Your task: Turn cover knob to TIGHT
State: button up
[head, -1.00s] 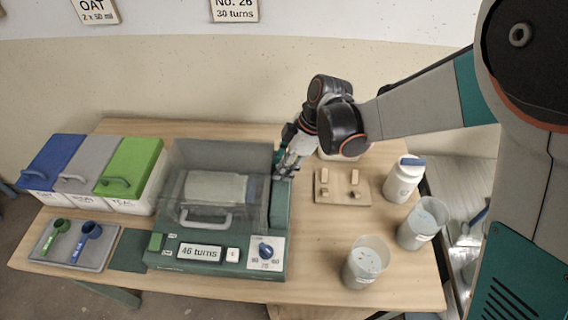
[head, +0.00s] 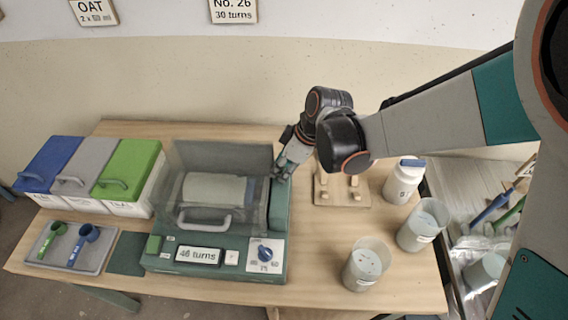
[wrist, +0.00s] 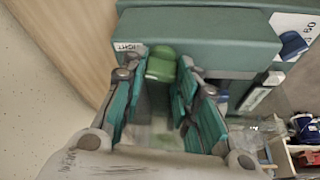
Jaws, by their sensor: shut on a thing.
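The green mill (head: 215,262) stands on the table with its clear cover (head: 190,155) over a pale jar (head: 215,188) lying on its side. My gripper (head: 281,176) is at the right rear of the mill's housing, tilted down to the left. In the wrist view, my gripper's (wrist: 164,62) teal fingers are closed around a bright green knob (wrist: 160,66) beside the dark green housing (wrist: 200,40). A white label (wrist: 128,48) reading "IGHT" shows left of the knob, partly hidden by a finger. The knob is hidden in the head view.
A wooden rack (head: 340,195) stands close right of my gripper. A white bottle (head: 402,181) and two buckets (head: 421,225) (head: 366,264) stand farther right. Blue, grey and green lidded bins (head: 130,165) are at left, with a scoop tray (head: 70,245). A blue dial (head: 265,253) is on the mill's front.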

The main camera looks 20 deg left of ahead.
jog(key=o, duration=1.1)
jog(key=shift+c, duration=0.2)
jog(key=v, duration=0.7)
jog(key=shift+s+r, duration=0.15)
jog(key=shift+r, duration=0.1)
jog(key=shift+d, duration=0.1)
